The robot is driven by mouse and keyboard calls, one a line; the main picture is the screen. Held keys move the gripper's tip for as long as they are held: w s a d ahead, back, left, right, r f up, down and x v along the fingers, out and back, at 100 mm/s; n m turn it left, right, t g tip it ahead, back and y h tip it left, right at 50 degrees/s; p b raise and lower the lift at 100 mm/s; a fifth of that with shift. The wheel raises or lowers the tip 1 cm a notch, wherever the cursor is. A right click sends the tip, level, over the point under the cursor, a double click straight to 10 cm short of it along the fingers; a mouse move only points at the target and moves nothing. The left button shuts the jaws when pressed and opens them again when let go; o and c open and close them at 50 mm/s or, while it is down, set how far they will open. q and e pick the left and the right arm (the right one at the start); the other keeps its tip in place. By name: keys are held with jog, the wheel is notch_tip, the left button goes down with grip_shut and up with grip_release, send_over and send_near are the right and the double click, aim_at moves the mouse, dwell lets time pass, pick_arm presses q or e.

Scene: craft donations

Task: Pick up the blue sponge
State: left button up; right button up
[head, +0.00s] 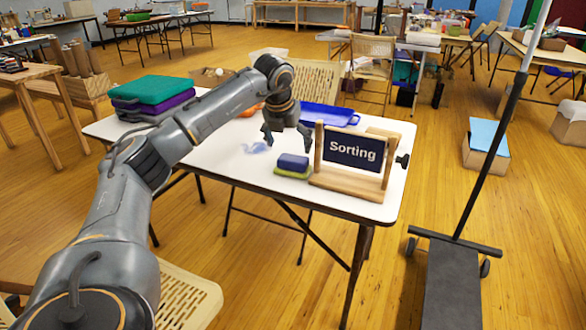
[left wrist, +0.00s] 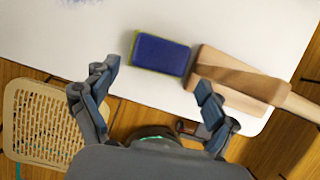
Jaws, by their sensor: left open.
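The blue sponge (head: 293,162) lies on the white table, on top of a yellow-green layer, just left of the wooden sign stand. In the left wrist view the blue sponge (left wrist: 160,54) lies flat ahead of the fingers, with a thin green edge showing. My left gripper (head: 287,138) is open and empty above the table, over the sponge's left side. In the left wrist view its two fingers (left wrist: 158,86) are spread wide, with the sponge beyond and between them. My right gripper is not in view.
The wooden "Sorting" sign (head: 353,150) stands close to the sponge's right; its wooden base (left wrist: 235,80) is near the right finger. A blue tray (head: 330,116) lies behind. Folded green and purple fabrics (head: 152,90) sit at the table's left. The table front (head: 235,172) is clear.

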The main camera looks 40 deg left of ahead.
aim_at(291, 161)
pick_arm(q)
jog(key=f, duration=0.1)
jog(key=f+b, duration=0.1)
jog(key=f, duration=0.3)
jog(key=shift+w, duration=0.35)
jog(key=shift+w+a+f, duration=0.1)
jog(key=shift+w+f, duration=0.05)
jog(key=shift+f, duration=0.15)
jog(key=shift+c, duration=0.4)
jog(key=c, duration=0.7)
jog(key=shift+r, duration=0.1)
jog(key=shift+c, duration=0.2)
